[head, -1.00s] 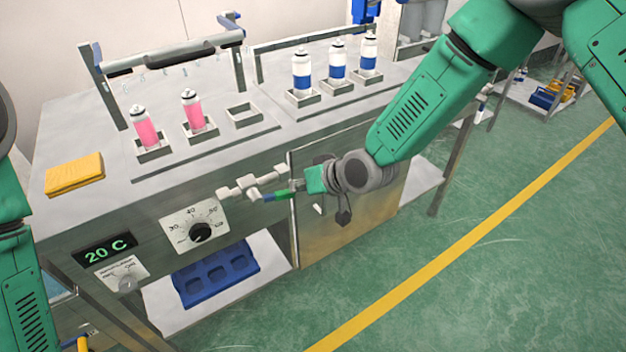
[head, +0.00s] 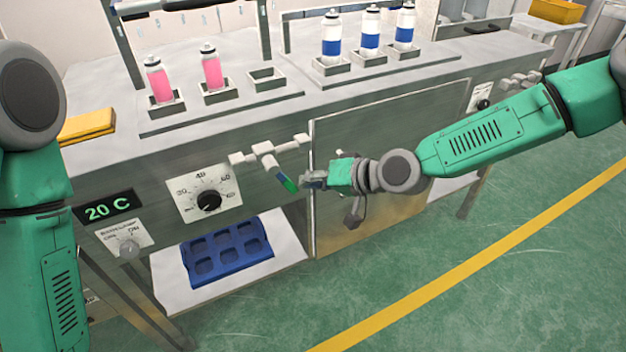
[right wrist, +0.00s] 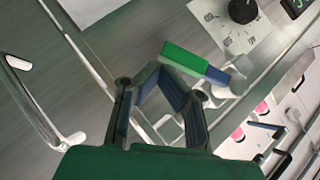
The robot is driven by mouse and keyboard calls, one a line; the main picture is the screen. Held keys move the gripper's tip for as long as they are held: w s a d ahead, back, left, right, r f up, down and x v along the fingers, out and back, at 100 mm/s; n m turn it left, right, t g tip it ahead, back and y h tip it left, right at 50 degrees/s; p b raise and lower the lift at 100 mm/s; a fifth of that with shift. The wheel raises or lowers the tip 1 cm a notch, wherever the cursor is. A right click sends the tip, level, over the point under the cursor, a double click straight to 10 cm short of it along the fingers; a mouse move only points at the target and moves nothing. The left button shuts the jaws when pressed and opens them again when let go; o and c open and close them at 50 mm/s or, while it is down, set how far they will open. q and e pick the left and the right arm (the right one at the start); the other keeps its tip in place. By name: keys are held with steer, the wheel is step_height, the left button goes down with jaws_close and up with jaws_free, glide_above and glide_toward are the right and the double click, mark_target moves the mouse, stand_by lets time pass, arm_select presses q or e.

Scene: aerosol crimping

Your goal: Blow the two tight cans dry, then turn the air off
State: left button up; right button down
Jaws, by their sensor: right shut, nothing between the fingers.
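Two pink cans with pale tops, the left one (head: 159,82) and the right one (head: 211,70), stand upright in square holders on the bench top. A third holder (head: 267,80) beside them is empty. A pipe valve on the bench front has a blue and green handle (head: 287,182) that slopes down to the right; it also shows in the right wrist view (right wrist: 197,63). My right gripper (head: 308,180) is shut and empty, just right of the handle's green end; in the wrist view the two look close, and contact is unclear. My left gripper is out of view.
Three blue and white cans (head: 370,35) stand in holders further right. A dial (head: 208,199), a 20 C display (head: 108,208) and a small switch (head: 128,248) are on the front. A blue tray (head: 228,252) lies on the lower shelf. A yellow cloth (head: 87,126) lies at left.

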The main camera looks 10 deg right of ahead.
mark_target(291, 191)
steer(key=a, duration=0.2)
steer(key=a+f, duration=0.1)
steer(key=a, duration=0.1)
steer(key=shift+s+a, duration=0.1)
steer(key=shift+s, duration=0.25)
steer(key=shift+s+d+f+b, duration=0.1)
steer(key=shift+d+f+b, duration=0.1)
steer(key=shift+d+b, duration=0.1)
steer(key=shift+d, duration=0.25)
steer(key=shift+s+a, duration=0.1)
steer(key=shift+a, duration=0.5)
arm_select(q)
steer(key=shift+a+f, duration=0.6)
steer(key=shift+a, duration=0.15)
arm_select(e)
steer(key=shift+d, duration=0.1)
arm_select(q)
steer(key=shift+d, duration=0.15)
arm_select(e)
steer(key=shift+d, duration=0.15)
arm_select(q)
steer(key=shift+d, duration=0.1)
